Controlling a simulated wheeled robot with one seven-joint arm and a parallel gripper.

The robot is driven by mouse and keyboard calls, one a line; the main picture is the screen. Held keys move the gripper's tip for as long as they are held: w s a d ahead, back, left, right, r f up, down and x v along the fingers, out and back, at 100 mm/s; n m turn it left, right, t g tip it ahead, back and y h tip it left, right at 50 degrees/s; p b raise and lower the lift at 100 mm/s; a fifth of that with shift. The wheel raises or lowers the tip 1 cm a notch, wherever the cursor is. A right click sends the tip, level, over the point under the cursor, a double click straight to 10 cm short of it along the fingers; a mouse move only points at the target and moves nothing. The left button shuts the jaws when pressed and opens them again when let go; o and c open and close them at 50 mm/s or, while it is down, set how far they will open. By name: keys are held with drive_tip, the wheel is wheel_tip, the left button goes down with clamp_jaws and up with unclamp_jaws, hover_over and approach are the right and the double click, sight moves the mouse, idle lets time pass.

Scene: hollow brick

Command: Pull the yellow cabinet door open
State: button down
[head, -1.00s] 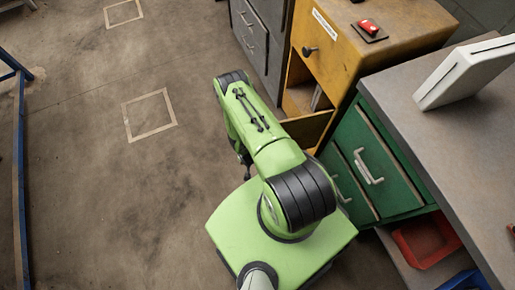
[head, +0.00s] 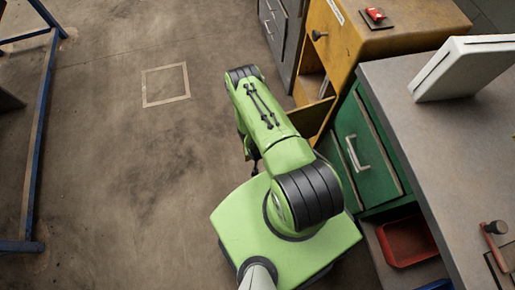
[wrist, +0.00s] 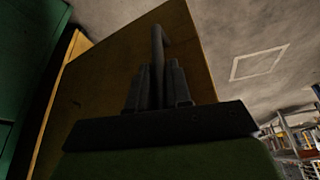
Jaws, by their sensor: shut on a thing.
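The yellow cabinet (head: 345,45) stands at the upper right of the head view. Its lower door (head: 312,114) stands swung out from the cabinet, and part of the open inside shows beside it. In the wrist view the door's face (wrist: 100,85) fills the middle, with a dark bar handle (wrist: 157,42) on it. My gripper (wrist: 158,80) is shut on this handle, one finger on each side. In the head view my green arm hides the gripper and handle.
A green drawer cabinet (head: 362,150) and a grey workbench (head: 405,120) stand close on the right. A grey cabinet (head: 279,35) is beyond the yellow one. A blue frame (head: 35,140) stands far left. Open floor lies between.

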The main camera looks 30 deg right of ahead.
drive_tip(key=c, duration=1.1)
unclamp_jaws()
drive_tip(key=shift+r, duration=0.1)
drive_tip(key=p+v, duration=0.6)
drive_tip(key=v, duration=0.9)
drive_tip(key=shift+s+r, duration=0.1)
drive_tip(key=shift+r, duration=0.2)
drive_tip(key=shift+a, duration=0.1)
